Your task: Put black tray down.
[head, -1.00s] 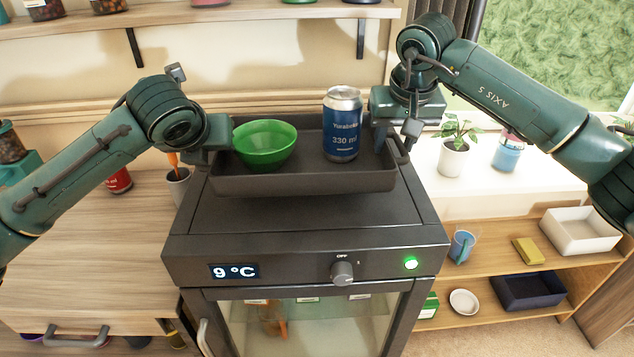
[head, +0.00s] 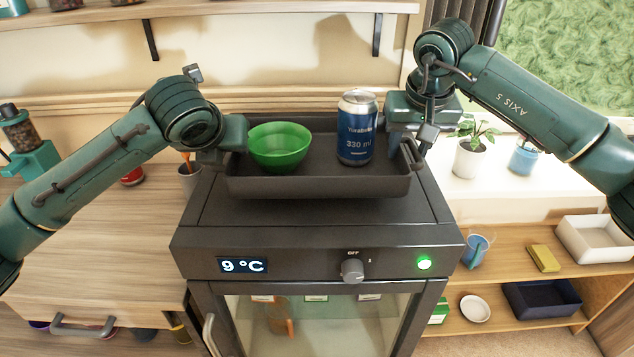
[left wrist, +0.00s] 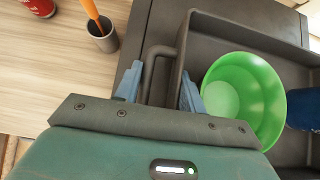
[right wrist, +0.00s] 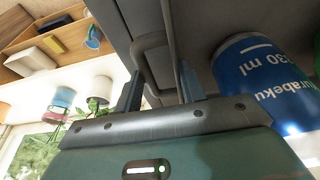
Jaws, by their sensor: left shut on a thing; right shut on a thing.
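The black tray (head: 320,187) is level over the top of the dark fridge (head: 215,210). I cannot tell for sure whether its underside touches the fridge top. A green bowl (head: 280,148) stands in its left part and a blue can (head: 356,130) stands upright in its right part. My left gripper (head: 232,143) is shut on the tray's left handle, which shows between its fingers in the left wrist view (left wrist: 158,85). My right gripper (head: 408,140) is shut on the right handle, also seen in the right wrist view (right wrist: 160,75).
Left of the fridge is a wooden counter (head: 95,235) with a red can (head: 132,177) and a grey cup (head: 188,175). A wall shelf (head: 250,15) runs behind.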

